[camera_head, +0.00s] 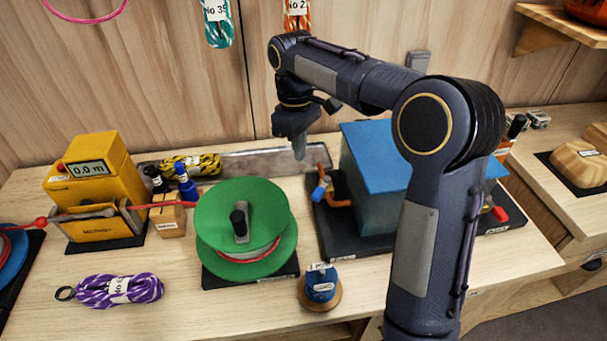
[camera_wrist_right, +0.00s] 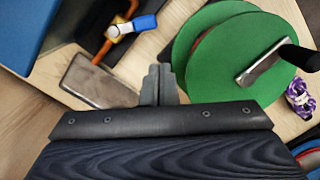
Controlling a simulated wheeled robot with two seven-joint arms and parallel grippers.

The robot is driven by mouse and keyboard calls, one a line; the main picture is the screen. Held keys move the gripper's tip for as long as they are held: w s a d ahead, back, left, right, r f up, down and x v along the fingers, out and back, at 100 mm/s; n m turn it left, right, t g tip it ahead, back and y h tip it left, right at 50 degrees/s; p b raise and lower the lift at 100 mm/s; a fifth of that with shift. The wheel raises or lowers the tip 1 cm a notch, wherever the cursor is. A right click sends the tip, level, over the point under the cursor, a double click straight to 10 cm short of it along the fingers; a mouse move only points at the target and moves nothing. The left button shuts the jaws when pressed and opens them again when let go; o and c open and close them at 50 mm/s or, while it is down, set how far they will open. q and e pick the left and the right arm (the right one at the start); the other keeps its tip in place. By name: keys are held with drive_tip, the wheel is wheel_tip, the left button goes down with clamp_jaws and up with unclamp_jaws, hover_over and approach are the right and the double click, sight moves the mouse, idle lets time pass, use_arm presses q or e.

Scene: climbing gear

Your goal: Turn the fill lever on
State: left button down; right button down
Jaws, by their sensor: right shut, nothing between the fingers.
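A tank with a blue lid (camera_head: 375,150) stands on a dark base at the right of the bench. A lever with a blue handle (camera_head: 320,190) sits on a copper pipe at its left side. The blue handle also shows in the wrist view (camera_wrist_right: 144,23). A red handle (camera_head: 497,212) shows at the tank's right side. No label tells me which is the fill lever. My right gripper (camera_head: 299,153) points down, shut and empty, above and behind the blue handle, apart from it. Its closed fingers (camera_wrist_right: 160,75) show in the wrist view. My left gripper is out of view.
A green reel (camera_head: 225,205) with a black knob stands left of the blue handle. A small blue spool (camera_head: 320,285) stands in front. A yellow meter box (camera_head: 100,160) and purple rope (camera_head: 115,290) are at left.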

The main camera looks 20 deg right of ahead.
sight(322, 188)
drive_tip(key=w+a+f+n+g+h, duration=0.1)
drive_tip(key=w+a+f, duration=0.1)
drive_tip(key=w, duration=0.3)
drive_tip(key=s+d+f+p, duration=0.2)
drive_tip(key=s+f, duration=0.3)
drive_tip(key=f, duration=0.4)
drive_tip(key=shift+d+f+h, duration=0.2)
drive_tip(key=shift+d+h, duration=0.1)
drive_tip(key=shift+d, duration=0.5)
